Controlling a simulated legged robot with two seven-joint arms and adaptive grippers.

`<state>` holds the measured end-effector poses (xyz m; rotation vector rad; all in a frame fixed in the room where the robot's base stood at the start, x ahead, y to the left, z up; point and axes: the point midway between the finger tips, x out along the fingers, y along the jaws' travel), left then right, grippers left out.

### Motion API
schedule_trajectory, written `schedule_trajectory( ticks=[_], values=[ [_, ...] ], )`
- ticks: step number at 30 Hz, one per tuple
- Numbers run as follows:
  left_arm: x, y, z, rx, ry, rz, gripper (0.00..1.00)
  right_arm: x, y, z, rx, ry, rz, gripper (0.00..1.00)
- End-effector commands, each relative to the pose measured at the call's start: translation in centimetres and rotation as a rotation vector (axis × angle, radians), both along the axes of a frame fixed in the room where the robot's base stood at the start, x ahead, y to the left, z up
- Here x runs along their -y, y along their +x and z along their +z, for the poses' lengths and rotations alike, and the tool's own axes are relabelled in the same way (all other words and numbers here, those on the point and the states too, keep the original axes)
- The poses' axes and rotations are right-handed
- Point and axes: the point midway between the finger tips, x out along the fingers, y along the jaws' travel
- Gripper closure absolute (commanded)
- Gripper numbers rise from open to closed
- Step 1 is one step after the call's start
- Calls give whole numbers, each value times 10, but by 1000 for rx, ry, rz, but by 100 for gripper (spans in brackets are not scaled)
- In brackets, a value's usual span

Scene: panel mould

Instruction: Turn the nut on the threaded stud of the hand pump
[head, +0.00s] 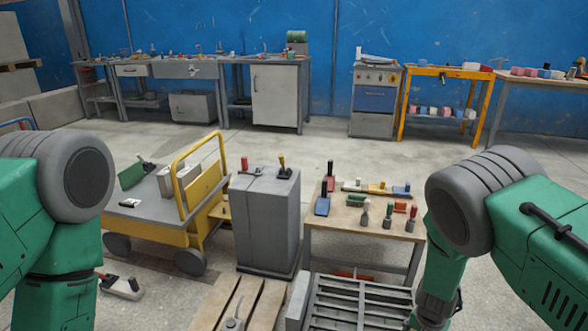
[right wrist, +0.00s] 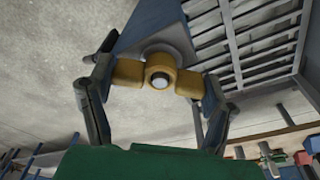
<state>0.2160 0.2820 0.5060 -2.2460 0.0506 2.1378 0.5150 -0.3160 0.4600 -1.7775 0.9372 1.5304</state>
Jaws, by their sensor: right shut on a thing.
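The nut (right wrist: 160,63) is a yellow-brown ring in the right wrist view. The pale round end of the threaded stud (right wrist: 160,83) shows in its middle. Behind it is a grey round collar on a blue-grey body (right wrist: 150,32), which I take as the hand pump. My right gripper (right wrist: 159,77) has a finger on each side of the nut, and it is shut on it. In the head view my right forearm reaches down at the lower right, and the nut and pump cannot be made out there. My left gripper is out of view; only its arm shows at the left.
A grey slatted metal frame (head: 355,302) lies low in front, beside a wooden pallet (head: 222,296). A small table (head: 340,222) with several coloured-handled tools, a grey cabinet (head: 266,222) and a yellow-framed cart (head: 150,217) stand behind. Open concrete floor lies beyond.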

Motion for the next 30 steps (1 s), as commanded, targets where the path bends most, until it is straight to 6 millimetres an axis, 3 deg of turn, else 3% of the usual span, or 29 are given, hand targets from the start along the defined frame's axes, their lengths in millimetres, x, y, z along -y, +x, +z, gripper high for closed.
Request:
schedule_trajectory(
  ticks=[7, 8, 9, 10, 20, 23, 30],
  values=[
    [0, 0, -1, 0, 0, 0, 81, 1, 2, 2, 5, -1, -24, 61],
    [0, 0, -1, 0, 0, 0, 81, 1, 2, 2, 5, -1, -23, 20],
    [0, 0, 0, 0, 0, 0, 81, 1, 2, 2, 5, -1, -23, 6],
    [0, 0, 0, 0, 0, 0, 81, 1, 2, 2, 5, -1, -23, 3],
    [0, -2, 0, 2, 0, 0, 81, 0, 1, 5, 2, 0, -21, 3],
    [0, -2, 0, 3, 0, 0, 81, -2, 1, 16, 4, 0, -20, 3],
    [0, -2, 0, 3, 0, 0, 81, -9, -3, 66, 4, -1, -20, 3]
  ],
)
